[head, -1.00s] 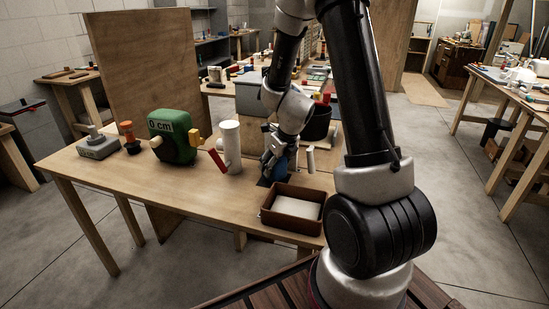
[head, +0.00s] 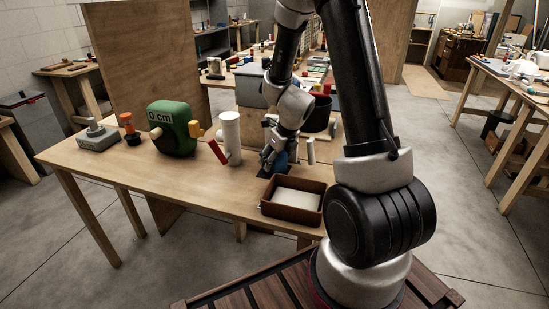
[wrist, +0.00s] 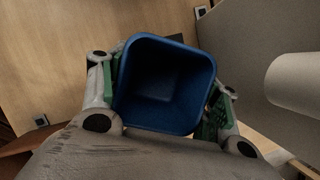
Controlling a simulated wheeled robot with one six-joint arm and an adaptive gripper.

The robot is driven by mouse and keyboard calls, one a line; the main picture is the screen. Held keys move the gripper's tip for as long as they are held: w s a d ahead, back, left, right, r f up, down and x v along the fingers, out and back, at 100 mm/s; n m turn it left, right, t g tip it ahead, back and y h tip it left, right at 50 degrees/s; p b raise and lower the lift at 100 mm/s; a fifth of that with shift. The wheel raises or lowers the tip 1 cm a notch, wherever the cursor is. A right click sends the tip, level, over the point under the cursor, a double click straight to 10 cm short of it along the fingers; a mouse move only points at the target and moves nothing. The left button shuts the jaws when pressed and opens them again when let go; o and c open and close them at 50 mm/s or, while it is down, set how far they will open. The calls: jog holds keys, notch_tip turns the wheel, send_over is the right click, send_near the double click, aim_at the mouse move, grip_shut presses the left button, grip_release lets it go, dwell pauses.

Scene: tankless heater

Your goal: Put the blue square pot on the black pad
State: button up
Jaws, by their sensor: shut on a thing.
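The blue square pot (wrist: 165,85) is held between the fingers of my gripper (wrist: 163,95) in the wrist view, its open top facing the camera and its inside empty. In the head view the pot (head: 281,161) is a small blue patch, partly hidden by my gripper (head: 275,158), low over the table. The black pad (head: 264,173) shows as a dark patch just left of and below the pot, mostly covered. A dark strip, seemingly the pad (wrist: 178,38), shows past the pot's upper edge in the wrist view. I cannot tell whether pot and pad touch.
A brown tray (head: 265,207) with a white slab stands in front of the gripper. A white cylinder (head: 231,135) with a red piece and a green device (head: 175,138) stand left. A black round pot (head: 320,115) and a small grey post (head: 310,151) are right. The table's front left is clear.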

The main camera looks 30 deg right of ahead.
jog(key=shift+f, duration=0.15)
jog(key=o, duration=1.1)
jog(key=v, duration=1.2)
